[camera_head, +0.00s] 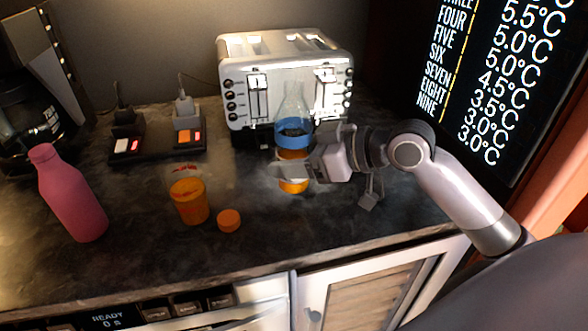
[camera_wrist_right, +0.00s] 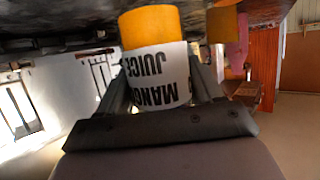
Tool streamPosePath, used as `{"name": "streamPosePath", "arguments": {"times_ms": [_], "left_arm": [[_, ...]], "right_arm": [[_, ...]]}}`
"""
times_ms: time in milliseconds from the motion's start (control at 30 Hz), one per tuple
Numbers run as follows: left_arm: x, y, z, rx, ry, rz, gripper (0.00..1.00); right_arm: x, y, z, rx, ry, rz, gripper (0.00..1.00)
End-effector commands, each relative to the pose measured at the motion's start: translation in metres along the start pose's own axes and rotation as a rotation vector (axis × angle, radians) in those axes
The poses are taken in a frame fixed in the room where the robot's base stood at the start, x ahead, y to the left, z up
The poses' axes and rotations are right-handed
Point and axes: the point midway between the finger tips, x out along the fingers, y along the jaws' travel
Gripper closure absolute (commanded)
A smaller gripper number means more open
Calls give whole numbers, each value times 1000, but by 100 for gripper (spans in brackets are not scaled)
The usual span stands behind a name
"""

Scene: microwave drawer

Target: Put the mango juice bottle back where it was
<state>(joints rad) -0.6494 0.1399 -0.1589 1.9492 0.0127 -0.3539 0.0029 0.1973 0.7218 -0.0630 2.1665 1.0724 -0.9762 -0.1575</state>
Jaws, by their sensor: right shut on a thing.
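The mango juice bottle (camera_head: 292,156) stands upright over the counter in front of the toaster in the head view. My right gripper (camera_head: 292,170) is shut around its lower part. A clear, narrow neck and a blue band show above the orange part. In the right wrist view the bottle (camera_wrist_right: 150,25) appears upside down, with its white "MANGO JUICE" label (camera_wrist_right: 157,75) between the fingers of my gripper (camera_wrist_right: 158,95). Its orange base is close to the counter; I cannot tell whether it touches. My left gripper is not in view.
A silver toaster (camera_head: 285,65) stands right behind the bottle. A clear cup with orange contents (camera_head: 188,200), an orange cap (camera_head: 228,220) and a pink bottle (camera_head: 72,195) stand to the left. Sockets with plugs (camera_head: 155,140) lie behind them.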

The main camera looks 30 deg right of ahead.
Motion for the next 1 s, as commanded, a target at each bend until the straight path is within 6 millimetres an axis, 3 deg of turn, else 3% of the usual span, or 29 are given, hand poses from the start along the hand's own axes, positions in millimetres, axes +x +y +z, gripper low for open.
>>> {"name": "streamPosePath", "arguments": {"times_ms": [167,567,600,667,1000], "left_arm": [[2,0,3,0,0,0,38],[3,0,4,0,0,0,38],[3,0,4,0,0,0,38],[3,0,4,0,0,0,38],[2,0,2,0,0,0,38]], "right_arm": [[10,0,24,4,0,-1,86],[12,0,29,0,1,0,86],[12,0,29,0,0,-1,24],[12,0,29,0,0,-1,9],[11,0,25,0,1,-1,9]]}}
